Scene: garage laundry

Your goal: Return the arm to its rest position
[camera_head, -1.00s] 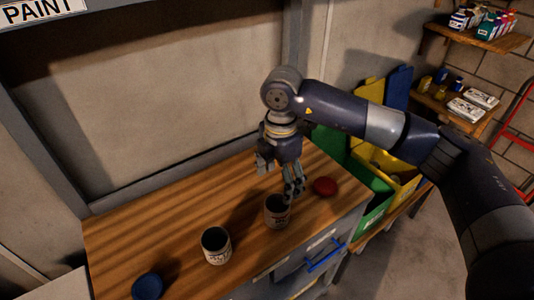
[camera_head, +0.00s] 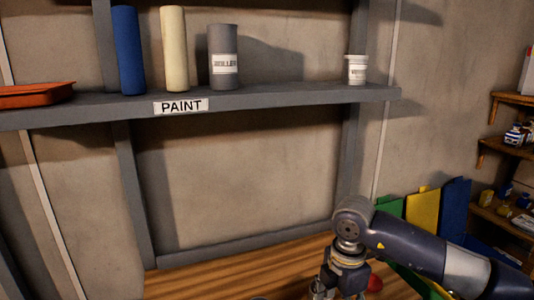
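My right arm comes in from the right, its dark wrist bent downward over the wooden workbench (camera_head: 215,281). My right gripper (camera_head: 328,292) is at the bottom edge of the view, above the bench. Its fingertips are cut off, so I cannot tell whether it is open or shut, or whether it holds anything. A red round thing (camera_head: 375,283) shows just right of the gripper. My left arm and gripper are not in view.
A grey shelf marked PAINT (camera_head: 285,98) spans the wall above the bench. It holds blue and cream rolls, a grey canister (camera_head: 223,58), a small white jar (camera_head: 356,70) and an orange tray (camera_head: 35,95). Colored bins (camera_head: 424,214) and wall shelves stand at right.

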